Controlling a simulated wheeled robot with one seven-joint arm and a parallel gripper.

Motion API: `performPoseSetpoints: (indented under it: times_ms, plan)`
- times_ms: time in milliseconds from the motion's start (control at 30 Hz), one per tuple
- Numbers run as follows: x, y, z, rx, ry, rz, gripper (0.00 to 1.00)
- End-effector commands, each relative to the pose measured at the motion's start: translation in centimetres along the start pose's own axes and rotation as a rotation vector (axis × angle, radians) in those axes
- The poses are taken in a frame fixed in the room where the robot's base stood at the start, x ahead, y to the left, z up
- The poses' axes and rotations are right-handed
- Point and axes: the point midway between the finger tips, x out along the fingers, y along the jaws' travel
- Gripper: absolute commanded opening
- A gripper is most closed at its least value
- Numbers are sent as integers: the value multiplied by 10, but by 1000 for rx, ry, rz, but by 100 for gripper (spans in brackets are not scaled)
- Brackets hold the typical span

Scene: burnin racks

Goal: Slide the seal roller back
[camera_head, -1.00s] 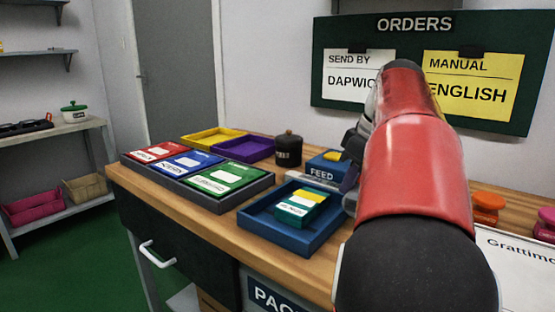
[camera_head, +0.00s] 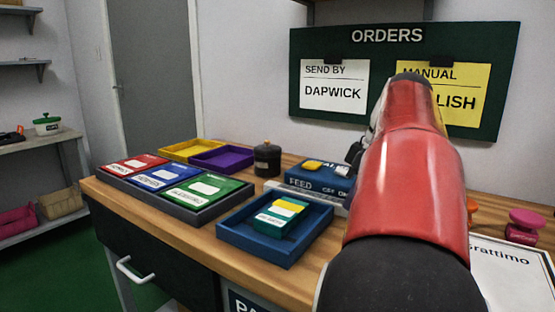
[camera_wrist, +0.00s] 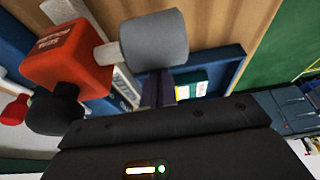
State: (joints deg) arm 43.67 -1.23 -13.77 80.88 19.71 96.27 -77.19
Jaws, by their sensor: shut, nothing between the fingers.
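In the wrist view a grey roller (camera_wrist: 153,40) sits on a pale axle joined to a red block (camera_wrist: 68,58) with small lettering. This looks like the seal roller. A black rounded knob (camera_wrist: 55,110) is beside the block. My gripper (camera_wrist: 158,88) is shut and empty, its narrow dark fingers close under the roller; whether they touch it I cannot tell. In the head view my red arm hides the gripper and roller. The blue machine (camera_head: 315,185) marked FEED stands left of my arm, with a yellow button on top.
A blue tray (camera_head: 235,236) holding a green, white and yellow box (camera_head: 283,216) stands in front of the machine. Left are a dark rack (camera_head: 195,213) of coloured packs, yellow and purple trays (camera_head: 222,158) and a black canister (camera_head: 267,160). Pink (camera_head: 524,226) and orange stamps stand right.

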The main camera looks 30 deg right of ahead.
Motion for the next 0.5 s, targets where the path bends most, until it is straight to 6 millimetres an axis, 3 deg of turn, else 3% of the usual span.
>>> performPoseSetpoints:
  times_ms: [167,367,500]
  plan:
    - [0,1,-6,4,-6,0,0]
    - [7,1,-47,-4,-3,-3,0]
    - [-29,3,-43,3,-1,6,0]
